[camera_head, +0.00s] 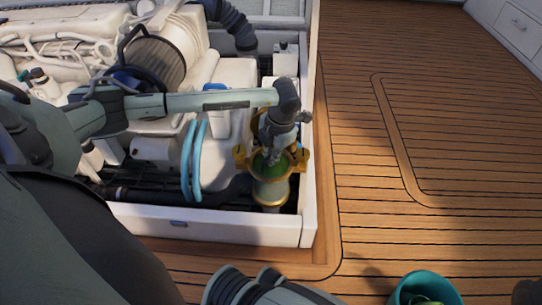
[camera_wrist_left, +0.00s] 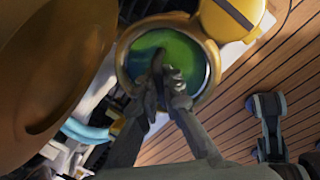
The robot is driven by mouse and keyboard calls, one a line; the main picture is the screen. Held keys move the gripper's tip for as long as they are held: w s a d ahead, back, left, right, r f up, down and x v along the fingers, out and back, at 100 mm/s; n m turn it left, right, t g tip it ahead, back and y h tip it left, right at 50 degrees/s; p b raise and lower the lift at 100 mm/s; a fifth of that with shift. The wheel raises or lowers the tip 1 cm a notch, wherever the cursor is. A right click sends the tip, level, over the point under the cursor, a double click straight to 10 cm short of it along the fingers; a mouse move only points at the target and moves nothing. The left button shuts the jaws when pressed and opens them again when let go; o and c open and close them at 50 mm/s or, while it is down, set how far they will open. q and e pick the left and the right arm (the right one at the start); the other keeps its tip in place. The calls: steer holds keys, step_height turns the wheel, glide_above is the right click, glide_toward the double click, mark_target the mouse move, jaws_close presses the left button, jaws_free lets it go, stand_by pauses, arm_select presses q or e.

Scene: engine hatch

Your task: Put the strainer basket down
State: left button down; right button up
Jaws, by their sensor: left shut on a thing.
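My left gripper (camera_head: 272,157) points down into the round mouth of the bronze-rimmed strainer housing (camera_head: 271,188). In the left wrist view its fingertips (camera_wrist_left: 168,98) are shut on a thin dark handle (camera_wrist_left: 157,61), which I take to be the strainer basket's. The handle is over the green inside of the housing, within the bronze ring (camera_wrist_left: 124,62). The basket's walls cannot be told apart from the green interior, and its depth is unclear. My right gripper is not in view.
A large bronze part (camera_wrist_left: 45,60) is close on the left in the wrist view. Light blue hoses (camera_head: 193,160) and the engine (camera_head: 160,60) fill the hatch left of the housing. The white hatch wall (camera_head: 308,190) borders it. A teal bucket (camera_head: 449,284) stands on clear wooden deck (camera_head: 400,230).

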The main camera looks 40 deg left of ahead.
arm_select(q)
steer(key=c, duration=1.7)
jaws_free()
steer(key=shift+r, duration=0.1)
